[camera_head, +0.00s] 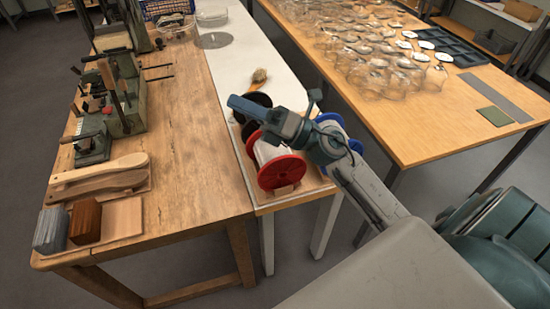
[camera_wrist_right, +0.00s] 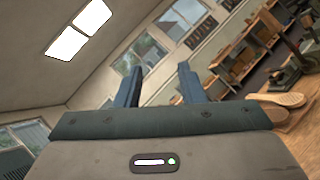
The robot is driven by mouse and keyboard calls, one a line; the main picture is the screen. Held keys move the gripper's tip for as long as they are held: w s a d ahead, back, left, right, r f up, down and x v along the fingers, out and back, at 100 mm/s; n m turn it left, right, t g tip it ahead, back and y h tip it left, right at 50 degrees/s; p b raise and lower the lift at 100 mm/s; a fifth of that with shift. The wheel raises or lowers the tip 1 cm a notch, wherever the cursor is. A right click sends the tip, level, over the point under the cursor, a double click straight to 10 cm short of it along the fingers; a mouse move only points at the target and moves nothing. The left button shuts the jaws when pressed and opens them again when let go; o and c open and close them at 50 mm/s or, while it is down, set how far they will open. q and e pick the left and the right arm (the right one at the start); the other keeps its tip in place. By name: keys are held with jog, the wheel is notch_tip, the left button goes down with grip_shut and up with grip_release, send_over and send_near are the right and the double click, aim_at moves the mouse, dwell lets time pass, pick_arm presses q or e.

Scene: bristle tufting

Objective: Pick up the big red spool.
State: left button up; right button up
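The big red spool (camera_head: 281,172) has red flanges and a pale wound core, and sits at the near end of the narrow white-topped table, in a shallow wooden holder. My right arm reaches in from the lower right, and my right gripper (camera_head: 240,104) is above and behind the spool, apart from it, pointing left. In the right wrist view its two blue fingers (camera_wrist_right: 158,72) are spread with nothing between them. The gripper hides part of the spools behind. My left gripper is not in view.
Black spools (camera_head: 256,103) and a blue-flanged spool (camera_head: 354,147) stand close to the red one. A brush (camera_head: 259,76) lies behind them. The wooden bench (camera_head: 185,130) at left holds brush blanks and bristle blocks. Glassware (camera_head: 380,75) crowds the right table.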

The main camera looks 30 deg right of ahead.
notch_tip(320, 180, down, 2)
jog(key=a+n+g, duration=0.2)
jog(key=n+g, duration=0.5)
jog(key=n, duration=0.1)
jog(key=n+g+h, duration=0.7)
jog(key=h, duration=0.6)
send_near(284, 157)
jog(key=shift+b+x, duration=0.3)
jog(key=shift+x, duration=4.35)
jog(key=shift+w+r, duration=0.1)
grip_shut()
